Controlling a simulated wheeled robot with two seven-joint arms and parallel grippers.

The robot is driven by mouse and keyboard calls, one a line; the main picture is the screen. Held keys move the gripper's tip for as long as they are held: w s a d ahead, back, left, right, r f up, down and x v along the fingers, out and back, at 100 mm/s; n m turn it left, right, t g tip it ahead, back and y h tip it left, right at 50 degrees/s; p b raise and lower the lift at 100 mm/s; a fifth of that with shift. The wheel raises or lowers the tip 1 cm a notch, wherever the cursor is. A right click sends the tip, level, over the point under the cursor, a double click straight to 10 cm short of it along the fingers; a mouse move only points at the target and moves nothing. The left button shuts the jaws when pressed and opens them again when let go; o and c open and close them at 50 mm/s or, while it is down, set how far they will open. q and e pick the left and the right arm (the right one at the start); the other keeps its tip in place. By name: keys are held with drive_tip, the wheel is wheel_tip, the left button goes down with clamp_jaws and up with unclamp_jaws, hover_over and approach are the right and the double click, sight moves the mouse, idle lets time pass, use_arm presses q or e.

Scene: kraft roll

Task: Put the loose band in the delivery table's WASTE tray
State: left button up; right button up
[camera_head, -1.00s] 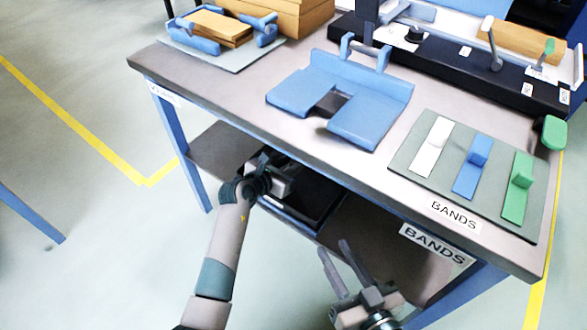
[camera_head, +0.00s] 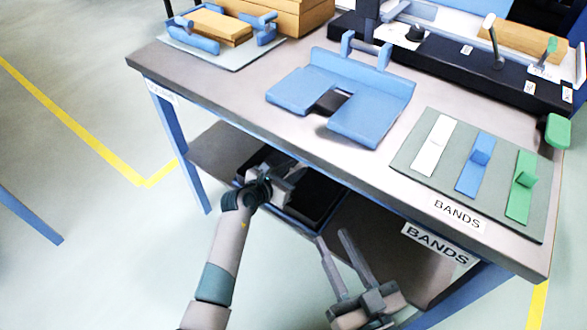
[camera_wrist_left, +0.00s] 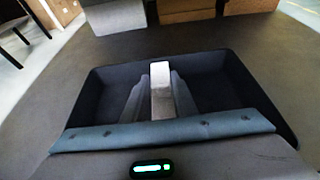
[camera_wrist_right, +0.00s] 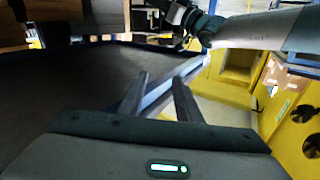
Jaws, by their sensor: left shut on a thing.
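My left gripper (camera_head: 292,178) is under the worktable's top, at a dark tray (camera_wrist_left: 88,100) on the lower shelf; the tray also shows in the head view (camera_head: 322,200). In the left wrist view the left gripper (camera_wrist_left: 160,88) is shut on a pale, narrow band (camera_wrist_left: 162,104), which stands up between the fingers over the tray. Whether the band touches the tray floor I cannot tell. No WASTE label is readable on this tray. My right gripper (camera_head: 328,238) is open and empty in front of the table; its spread fingers (camera_wrist_right: 160,95) show in the right wrist view.
The worktable top (camera_head: 245,105) overhangs the shelf (camera_head: 212,152). On it are a blue fixture (camera_head: 375,105), a grey mat (camera_head: 405,158) with white, blue and green bands, a black machine base (camera_head: 460,65) and boxes (camera_head: 290,15). Boxes (camera_wrist_left: 115,18) stand beyond the tray.

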use_arm(q)
drive_tip(key=shift+f, duration=0.2)
use_arm(e)
drive_tip(key=shift+a+r, duration=0.1)
drive_tip(key=shift+r, duration=0.15)
use_arm(q)
drive_tip(key=o, duration=1.1)
drive_tip(key=shift+r, duration=0.15)
use_arm(e)
drive_tip(key=shift+f, duration=0.1)
use_arm(q)
drive_tip(key=shift+r, duration=0.5)
drive_tip(key=p+v, duration=0.3)
drive_tip(key=v, duration=0.9)
use_arm(e)
drive_tip(key=s+d+f+g+h, duration=0.2)
drive_tip(key=f+g, duration=0.4)
drive_tip(key=f, duration=0.4)
drive_tip(key=shift+s+d+f, duration=0.15)
drive_tip(key=shift+s+d, duration=0.15)
drive_tip(key=shift+d, duration=0.25)
use_arm(q)
drive_tip(key=shift+f, duration=0.1)
